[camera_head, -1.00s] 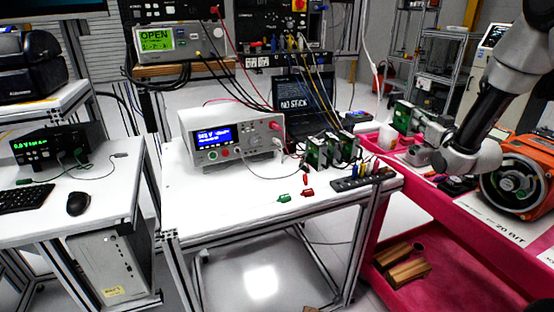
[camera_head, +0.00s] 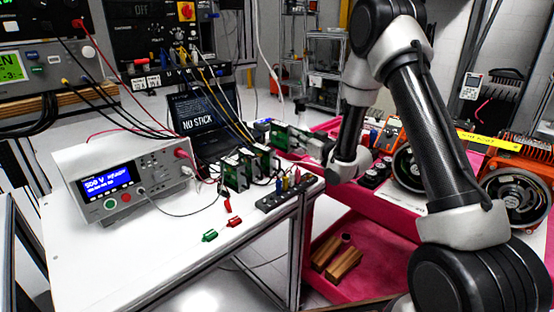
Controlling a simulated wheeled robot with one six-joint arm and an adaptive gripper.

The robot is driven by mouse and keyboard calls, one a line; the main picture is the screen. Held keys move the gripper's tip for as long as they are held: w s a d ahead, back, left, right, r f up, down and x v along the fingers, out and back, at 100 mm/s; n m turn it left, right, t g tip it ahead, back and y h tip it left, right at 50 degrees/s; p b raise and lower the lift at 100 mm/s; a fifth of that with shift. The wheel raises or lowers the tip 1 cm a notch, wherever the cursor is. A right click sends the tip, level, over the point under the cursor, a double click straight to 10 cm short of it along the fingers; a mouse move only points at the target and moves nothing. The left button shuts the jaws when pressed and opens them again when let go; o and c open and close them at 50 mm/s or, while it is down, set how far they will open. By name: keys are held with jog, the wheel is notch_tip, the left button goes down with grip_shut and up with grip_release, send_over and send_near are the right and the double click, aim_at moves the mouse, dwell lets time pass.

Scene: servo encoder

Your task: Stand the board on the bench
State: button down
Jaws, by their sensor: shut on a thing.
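My gripper (camera_head: 318,147) is shut on a green circuit board (camera_head: 285,137) and holds it upright. They are near the bench's back right corner, beside the pink cart. Part of the fingers is hard to make out at this size. The white bench (camera_head: 130,250) carries several similar green boards (camera_head: 236,173) standing upright in a row, just left of and nearer than the held board. I cannot tell whether the held board touches anything below it.
A power supply (camera_head: 125,175) stands on the bench's left, a laptop (camera_head: 198,112) behind. A dark strip with plugs (camera_head: 285,193), a green connector (camera_head: 210,236) and a red connector (camera_head: 234,222) lie in front of the boards. The pink cart (camera_head: 385,215) stands right, carrying orange-framed motors (camera_head: 515,195).

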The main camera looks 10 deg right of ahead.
notch_tip(320, 180, down, 7)
jog(key=shift+f, duration=0.15)
dwell(0.4)
jog(key=c, duration=1.6)
grip_release()
jog(key=shift+f, duration=0.1)
